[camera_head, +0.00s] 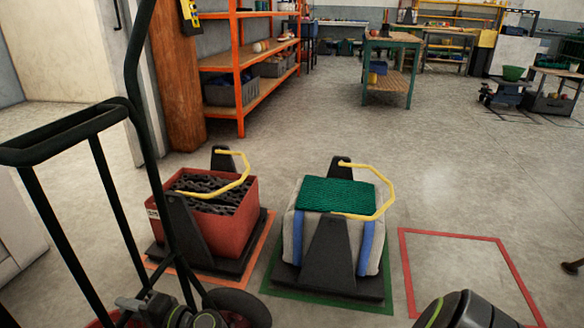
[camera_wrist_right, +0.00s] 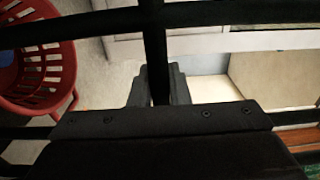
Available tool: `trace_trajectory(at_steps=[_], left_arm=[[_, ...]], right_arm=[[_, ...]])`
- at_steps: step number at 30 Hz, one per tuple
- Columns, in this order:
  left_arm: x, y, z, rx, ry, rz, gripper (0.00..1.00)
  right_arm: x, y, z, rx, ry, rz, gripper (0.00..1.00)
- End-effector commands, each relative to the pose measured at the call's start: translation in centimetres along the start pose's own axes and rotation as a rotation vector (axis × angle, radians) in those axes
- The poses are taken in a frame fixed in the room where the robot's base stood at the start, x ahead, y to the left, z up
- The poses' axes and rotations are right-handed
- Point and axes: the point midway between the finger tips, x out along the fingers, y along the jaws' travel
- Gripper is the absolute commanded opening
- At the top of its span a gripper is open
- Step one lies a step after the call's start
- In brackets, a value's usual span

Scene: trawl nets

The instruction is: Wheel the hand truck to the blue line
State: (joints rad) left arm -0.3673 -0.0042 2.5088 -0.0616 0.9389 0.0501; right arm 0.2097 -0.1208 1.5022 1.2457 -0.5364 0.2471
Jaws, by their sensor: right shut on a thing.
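The hand truck (camera_head: 110,190) is a dark tubular frame with a looped handle at the left of the head view. It stands close to me, and its lower part is cut off by the picture edge. My right gripper (camera_head: 135,308) is low at the bottom left, at the frame. In the right wrist view its two fingers (camera_wrist_right: 158,92) are shut on an upright dark bar (camera_wrist_right: 155,50) of the hand truck. My left gripper is not in view. No blue line shows in either view.
A red crate (camera_head: 232,222) and a white sack load (camera_head: 290,235) stand on black bases inside orange and green floor outlines. An empty red outline (camera_head: 452,234) lies right of them. Orange shelving (camera_head: 240,80) stands behind. A red basket (camera_wrist_right: 40,65) is near the gripper. Open floor lies ahead right.

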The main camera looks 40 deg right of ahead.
Motion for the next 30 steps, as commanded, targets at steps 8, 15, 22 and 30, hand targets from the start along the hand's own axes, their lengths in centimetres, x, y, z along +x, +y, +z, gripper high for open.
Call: trace_trajectory(at_steps=[8, 15, 22, 30], left_arm=[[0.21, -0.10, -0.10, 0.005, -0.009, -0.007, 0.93], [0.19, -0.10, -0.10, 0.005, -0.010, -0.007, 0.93], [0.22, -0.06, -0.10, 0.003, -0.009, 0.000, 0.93], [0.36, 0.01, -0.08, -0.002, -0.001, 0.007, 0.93]], right_arm=[[-0.33, 0.75, 0.19, 0.005, -0.006, 0.022, 0.00], [-0.27, 0.60, 0.16, 0.005, -0.004, 0.018, 0.32], [-0.22, 0.32, 0.10, 0.004, -0.003, 0.013, 0.44], [-0.19, 0.18, 0.07, 0.003, -0.002, 0.010, 0.44]])
